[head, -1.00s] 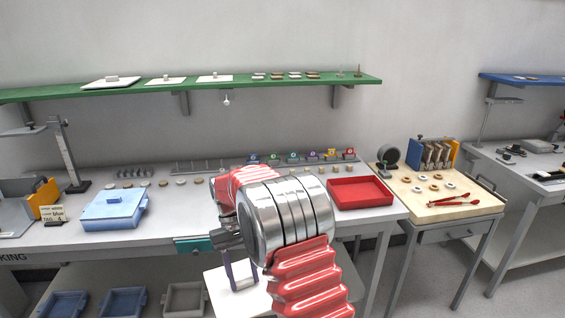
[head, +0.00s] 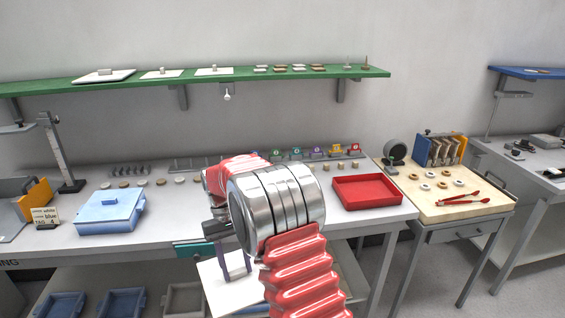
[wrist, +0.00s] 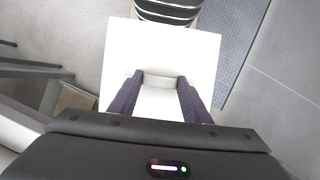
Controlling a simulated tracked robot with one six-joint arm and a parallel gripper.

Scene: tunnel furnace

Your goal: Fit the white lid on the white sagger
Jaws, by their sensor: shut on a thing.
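My gripper (head: 236,270) hangs in front of the bench in the head view, pointing down, with purple fingers. The wrist view shows my gripper (wrist: 161,78) shut on the raised grip of a flat white square lid (wrist: 205,55). The lid also shows in the head view (head: 215,283), below the bench top and partly hidden by my arm. I cannot make out a white sagger in either view. A light blue lidded box (head: 110,212) stands on the bench at the left, beside a small label card (head: 45,216).
Flat white lids (head: 103,76) lie on the green shelf (head: 300,76). A red tray (head: 367,191) stands at the bench's right. Blue bins (head: 122,303) and a grey bin (head: 184,299) sit below the bench. A wooden-topped table (head: 445,190) stands at the right.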

